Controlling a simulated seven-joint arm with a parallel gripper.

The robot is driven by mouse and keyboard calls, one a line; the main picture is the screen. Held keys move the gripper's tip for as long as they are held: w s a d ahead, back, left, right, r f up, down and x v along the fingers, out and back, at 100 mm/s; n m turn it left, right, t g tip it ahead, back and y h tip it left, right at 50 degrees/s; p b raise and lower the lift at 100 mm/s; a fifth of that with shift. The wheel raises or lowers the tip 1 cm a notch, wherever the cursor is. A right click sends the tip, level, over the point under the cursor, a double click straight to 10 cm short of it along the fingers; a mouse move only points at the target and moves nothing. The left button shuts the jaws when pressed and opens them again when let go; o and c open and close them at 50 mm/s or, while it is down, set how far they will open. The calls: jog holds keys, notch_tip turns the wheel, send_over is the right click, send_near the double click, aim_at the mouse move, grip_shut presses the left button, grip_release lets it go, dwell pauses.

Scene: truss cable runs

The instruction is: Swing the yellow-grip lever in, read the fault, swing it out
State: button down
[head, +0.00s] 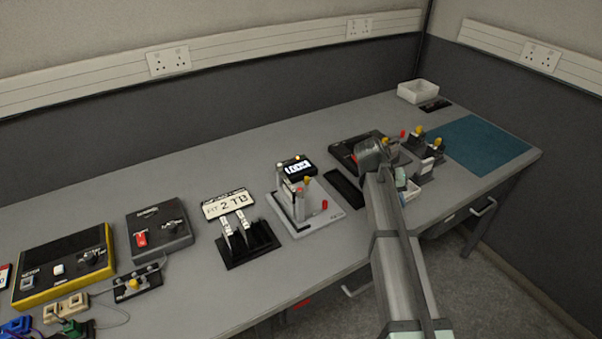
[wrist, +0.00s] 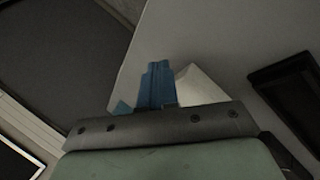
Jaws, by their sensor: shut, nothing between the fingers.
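A unit on a pale grey base (head: 325,216) stands mid-bench in the head view. It carries a yellow grip (head: 307,180), a red grip (head: 324,205) and a black-framed display (head: 298,168) with white lit characters, too small to read surely. Other yellow grips stand farther right, one at the back (head: 418,132) and one nearer (head: 437,143). I cannot tell which lever is the task's. My gripper (wrist: 157,84) shows in the wrist view with its blue fingers together and nothing between them. No lever shows in that view. In the head view my arm hides its fingers.
Left of the unit are two black-and-white levers under a plate (head: 228,204), a grey box with a red switch (head: 160,231) and a yellow-edged box (head: 62,266). A teal mat (head: 478,150) and a white bin (head: 418,91) lie right. Bare bench lies along the back.

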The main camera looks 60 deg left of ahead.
jog(key=s+a+r+m, duration=0.1)
jog(key=s+a+r, duration=0.2)
jog(key=s+a, duration=0.9)
jog(key=s+a+r+m+t+y, duration=0.1)
jog(key=s+a+r+m, duration=0.1)
jog(key=s+a, duration=1.1)
jog(key=a+r, duration=0.1)
jog(key=a, duration=0.2)
jog(key=shift+a+r+t, duration=0.25)
jog(key=shift+t, duration=0.05)
send_near(305, 184)
jog(key=shift+w+a+f, duration=0.15)
jog(key=shift+w+f, duration=0.85)
jog(key=shift+w+a+f, duration=0.2)
jog(key=shift+w+f, duration=0.8)
